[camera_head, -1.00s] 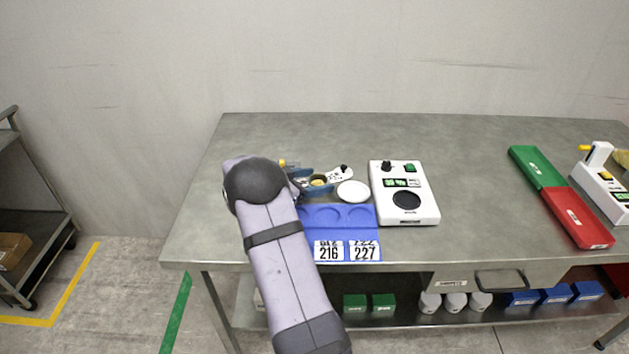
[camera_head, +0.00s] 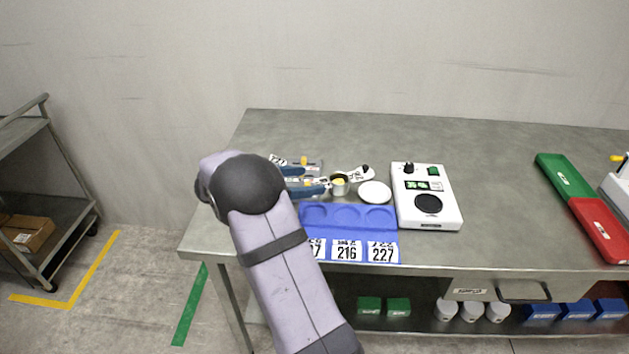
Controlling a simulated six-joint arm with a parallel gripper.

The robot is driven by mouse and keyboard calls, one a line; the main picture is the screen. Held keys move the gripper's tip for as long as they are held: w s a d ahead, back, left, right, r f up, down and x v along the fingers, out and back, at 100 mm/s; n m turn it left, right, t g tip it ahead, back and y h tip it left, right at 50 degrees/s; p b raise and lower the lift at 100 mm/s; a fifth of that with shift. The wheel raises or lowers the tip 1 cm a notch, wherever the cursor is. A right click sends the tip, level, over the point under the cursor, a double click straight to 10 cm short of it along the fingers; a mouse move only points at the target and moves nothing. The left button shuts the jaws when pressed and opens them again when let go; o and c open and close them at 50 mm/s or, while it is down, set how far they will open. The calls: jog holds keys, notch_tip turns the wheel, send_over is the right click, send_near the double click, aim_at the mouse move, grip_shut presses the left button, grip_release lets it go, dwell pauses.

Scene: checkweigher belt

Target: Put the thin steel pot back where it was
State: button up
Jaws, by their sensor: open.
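A small steel pot (camera_head: 340,184) with yellow showing inside stands upright on the grey table, behind the blue tray (camera_head: 307,229) and left of a white disc. My gripper (camera_head: 323,178) is open, its blue fingers pointing right towards the pot. The pot is just beyond the fingertips; I cannot tell if one still touches it. The tray has a row of round recesses, and those that show look empty. My arm covers the tray's left end and part of its number cards, of which 216 and 227 can be read.
A white disc (camera_head: 375,192) lies right of the pot, with a white device (camera_head: 445,204) beyond it. A small white-and-black item (camera_head: 360,174) lies behind the pot. Green (camera_head: 565,175) and red (camera_head: 604,231) trays lie far right. The back of the table is clear.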

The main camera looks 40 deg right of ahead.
jog(key=shift+a+r, duration=0.15)
jog(key=shift+a, duration=0.1)
